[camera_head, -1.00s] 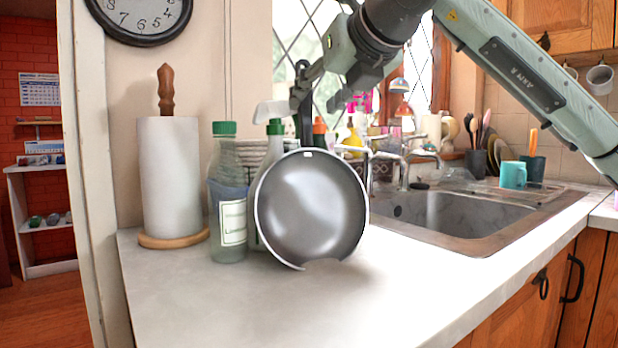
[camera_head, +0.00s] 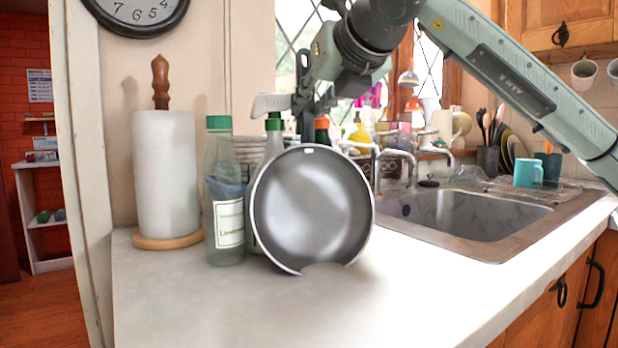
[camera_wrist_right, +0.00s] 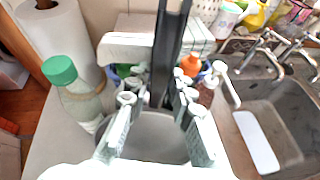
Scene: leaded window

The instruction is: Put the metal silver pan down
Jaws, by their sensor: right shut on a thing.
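The silver metal pan (camera_head: 311,212) stands nearly upright over the countertop (camera_head: 215,305), its grey inside facing the head camera and its handle pointing up. Its lower rim is at the worktop surface; a small part of that rim does not show, and I cannot tell how firmly it touches. My right gripper (camera_head: 305,105) is above the pan, shut on its dark handle. In the right wrist view, the handle (camera_wrist_right: 170,55) runs between the fingers (camera_wrist_right: 158,98), with the pan (camera_wrist_right: 155,138) below. My left gripper is not in view.
A green-capped bottle (camera_head: 224,190) and a spray bottle (camera_head: 270,124) stand close behind the pan's left side. A paper towel roll (camera_head: 165,175) is farther left. The sink (camera_head: 470,215) lies to the right. The front worktop is clear.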

